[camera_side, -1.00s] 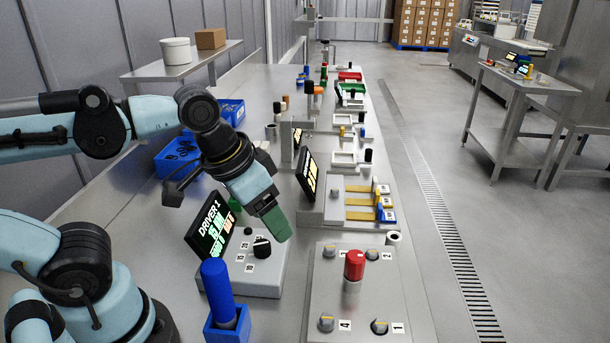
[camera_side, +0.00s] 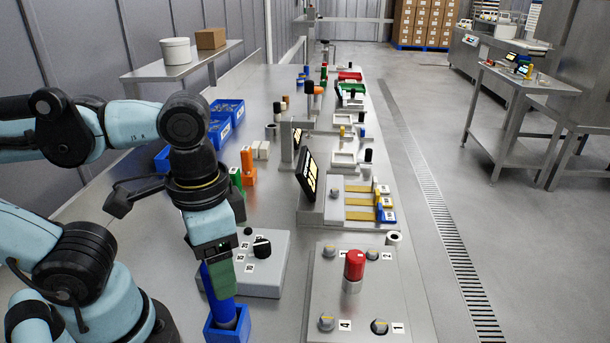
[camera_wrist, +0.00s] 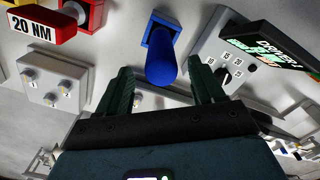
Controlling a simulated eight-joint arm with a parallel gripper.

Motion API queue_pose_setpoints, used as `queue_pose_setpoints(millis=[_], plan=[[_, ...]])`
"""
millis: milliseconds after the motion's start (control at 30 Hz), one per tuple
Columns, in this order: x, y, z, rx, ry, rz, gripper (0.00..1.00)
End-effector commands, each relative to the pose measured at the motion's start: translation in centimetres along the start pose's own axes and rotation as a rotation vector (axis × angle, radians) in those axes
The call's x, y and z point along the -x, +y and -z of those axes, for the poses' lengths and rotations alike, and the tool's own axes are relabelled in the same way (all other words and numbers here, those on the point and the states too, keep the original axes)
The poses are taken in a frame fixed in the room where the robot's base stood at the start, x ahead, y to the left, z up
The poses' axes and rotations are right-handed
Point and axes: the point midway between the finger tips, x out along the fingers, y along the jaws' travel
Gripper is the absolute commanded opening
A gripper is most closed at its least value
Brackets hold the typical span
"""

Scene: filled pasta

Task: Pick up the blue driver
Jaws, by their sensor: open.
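The blue driver (camera_side: 216,275) stands upright in its blue holder (camera_side: 227,331) near the front of the bench in the side view. In the wrist view the blue driver (camera_wrist: 160,62) shows end-on between the two green fingers, with its blue holder (camera_wrist: 163,24) beyond. My gripper (camera_side: 220,282) points down at the driver in the side view, and one green finger covers part of the handle. In the wrist view my gripper (camera_wrist: 162,88) is open, with a gap on each side of the driver. I cannot tell whether either finger touches it.
A grey dial box (camera_side: 265,270) with a display (camera_wrist: 268,50) stands right beside the driver. Blue bins (camera_side: 225,112) and orange and green blocks (camera_side: 248,165) stand behind.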

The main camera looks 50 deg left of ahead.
Motion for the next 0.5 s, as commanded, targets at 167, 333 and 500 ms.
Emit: queue_pose_setpoints(millis=[167,333,500], plan=[[-1.9,-0.1,-0.4,0.000,0.000,0.000,0.67],[-4.0,-0.2,-0.5,0.000,0.001,0.000,0.67],[-5.1,-0.2,-0.6,0.000,0.001,0.000,0.67]])
